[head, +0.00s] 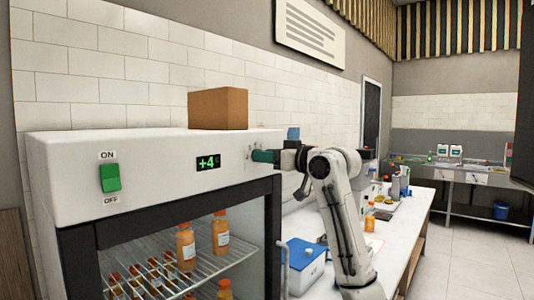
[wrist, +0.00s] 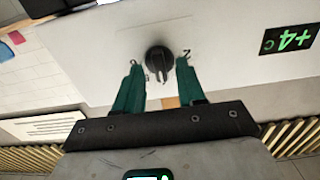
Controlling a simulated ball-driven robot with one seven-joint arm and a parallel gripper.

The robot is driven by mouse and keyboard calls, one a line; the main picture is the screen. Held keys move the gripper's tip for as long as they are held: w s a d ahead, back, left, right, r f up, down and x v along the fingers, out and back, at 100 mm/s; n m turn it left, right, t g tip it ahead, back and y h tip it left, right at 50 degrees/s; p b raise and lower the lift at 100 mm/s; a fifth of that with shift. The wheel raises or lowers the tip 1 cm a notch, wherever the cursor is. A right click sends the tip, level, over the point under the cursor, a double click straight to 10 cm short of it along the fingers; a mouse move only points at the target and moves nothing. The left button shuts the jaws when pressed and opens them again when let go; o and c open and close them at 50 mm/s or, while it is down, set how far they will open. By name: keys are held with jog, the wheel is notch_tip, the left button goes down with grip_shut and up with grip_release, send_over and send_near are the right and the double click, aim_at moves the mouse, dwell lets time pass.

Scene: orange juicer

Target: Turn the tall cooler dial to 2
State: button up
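The tall cooler (head: 130,160) fills the left of the head view, its top panel carrying the display (head: 208,161) reading +4. In the wrist view the black round dial (wrist: 158,58) sits on the white panel, with a light mark on its lower part. A mark like a 2 (wrist: 186,52) stands to its right, seen turned over. My gripper (wrist: 158,68) is open, its green fingers on either side of the dial with a gap to each. In the head view my gripper (head: 264,156) is at the panel's right end, where the dial is hidden.
A cardboard box (head: 218,108) stands on the cooler. A green ON/OFF switch (head: 109,177) is at the panel's left. Orange bottles (head: 186,245) stand behind the cooler door. A white counter (head: 400,225) with a blue-lidded box (head: 304,254) runs along the right.

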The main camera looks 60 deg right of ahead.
jog(key=shift+w, duration=0.2)
grip_shut()
dwell(0.3)
